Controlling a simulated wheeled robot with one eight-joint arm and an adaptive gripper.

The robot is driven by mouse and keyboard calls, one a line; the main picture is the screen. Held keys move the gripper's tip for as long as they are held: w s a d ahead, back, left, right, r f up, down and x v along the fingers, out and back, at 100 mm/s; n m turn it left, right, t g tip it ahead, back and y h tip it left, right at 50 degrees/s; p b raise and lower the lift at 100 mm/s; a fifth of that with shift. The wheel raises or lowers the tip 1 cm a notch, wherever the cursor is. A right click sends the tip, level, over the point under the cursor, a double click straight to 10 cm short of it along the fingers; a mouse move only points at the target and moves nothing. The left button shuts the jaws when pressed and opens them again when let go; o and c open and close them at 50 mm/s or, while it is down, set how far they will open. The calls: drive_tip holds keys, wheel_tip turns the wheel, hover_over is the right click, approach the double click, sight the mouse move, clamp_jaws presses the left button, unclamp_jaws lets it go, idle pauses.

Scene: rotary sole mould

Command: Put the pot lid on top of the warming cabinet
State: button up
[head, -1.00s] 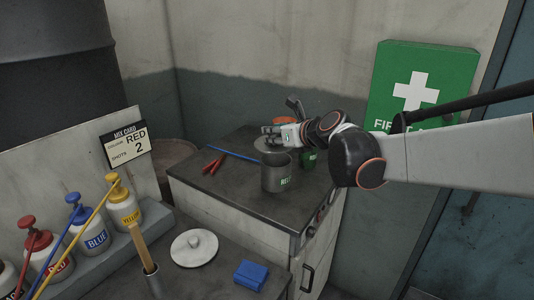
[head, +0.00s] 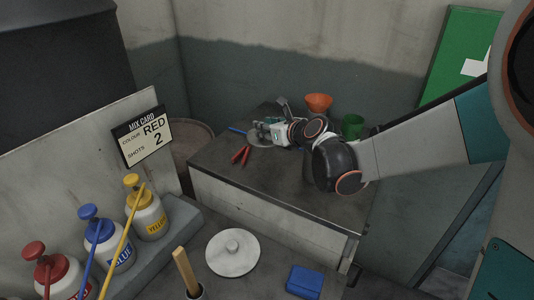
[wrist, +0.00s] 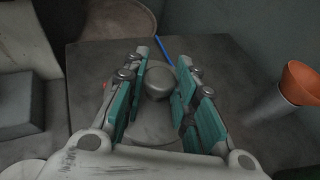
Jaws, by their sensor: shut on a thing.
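The pot lid is a grey disc with a round knob (wrist: 158,82); in the head view its rim (head: 258,141) shows below my fingers. My gripper (head: 264,130) is shut on the lid, with its teal-padded fingers (wrist: 166,62) on both sides of the knob. The lid is over the far left part of the warming cabinet's dark top (head: 285,182), at or very close to the surface; I cannot tell whether it touches. The grey pot is not visible in the head view.
Red pliers (head: 240,154) and a blue rod (head: 237,130) lie close to the lid. An orange funnel (head: 318,102) and a green cup (head: 352,126) stand at the back. A white knobbed lid (head: 232,254) and a blue block (head: 304,282) are on the front bench.

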wheel_tip(320, 180, down, 10)
drive_tip(key=b, duration=0.3)
drive_tip(key=shift+s+r, duration=0.1)
drive_tip(key=o, duration=1.1)
